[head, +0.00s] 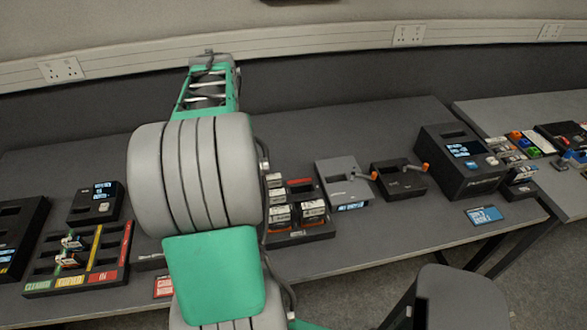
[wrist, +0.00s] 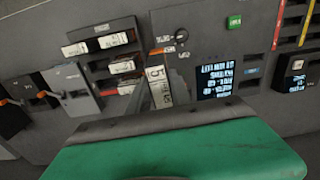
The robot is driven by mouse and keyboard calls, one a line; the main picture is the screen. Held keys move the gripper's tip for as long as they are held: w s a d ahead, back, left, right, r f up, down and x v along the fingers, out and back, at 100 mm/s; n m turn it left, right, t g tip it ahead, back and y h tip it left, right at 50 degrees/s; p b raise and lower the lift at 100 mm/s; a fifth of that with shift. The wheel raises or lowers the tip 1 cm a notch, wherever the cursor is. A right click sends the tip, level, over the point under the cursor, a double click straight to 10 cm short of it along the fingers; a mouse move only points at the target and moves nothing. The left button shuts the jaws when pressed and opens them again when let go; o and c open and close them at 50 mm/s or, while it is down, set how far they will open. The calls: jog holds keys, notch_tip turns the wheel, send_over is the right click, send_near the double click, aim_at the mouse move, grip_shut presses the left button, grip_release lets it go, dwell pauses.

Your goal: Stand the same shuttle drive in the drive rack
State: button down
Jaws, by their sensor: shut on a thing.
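My gripper is hidden behind my own arm in the head view. In the wrist view my gripper (wrist: 150,100) shows only partly, shut on a shuttle drive (wrist: 158,86) with a white label. The drive looks upright and close to a dark panel; I cannot tell whether it touches. The drive rack (wrist: 88,34) is to its left in the wrist view, holding several white-labelled drives. In the head view the black rack (head: 305,231) stands just right of my arm, partly covered by it, with several drives in it.
A grey dock (head: 343,183) and a black dock (head: 400,180), both with orange levers, stand right of the rack. A large black device (head: 460,160) is farther right. A colour-striped tray (head: 85,265) and small screen unit (head: 97,203) are left. The back table strip is clear.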

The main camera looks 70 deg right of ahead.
jog(key=s+d+n, duration=0.5)
jog(key=s+n, duration=0.2)
jog(key=s, duration=0.2)
jog(key=s+d+n, duration=0.5)
jog(key=s+n, duration=0.2)
jog(key=s, duration=0.1)
notch_tip(320, 180, down, 10)
jog(key=n+b, duration=0.3)
jog(key=b, duration=0.1)
jog(key=shift+d+f+n, duration=0.15)
jog(key=shift+f+n, duration=0.05)
jog(key=shift+n, duration=0.1)
jog(key=shift+s, duration=0.15)
jog(key=shift+f+b, duration=1)
jog(key=shift+f, duration=1.2)
dwell(1.1)
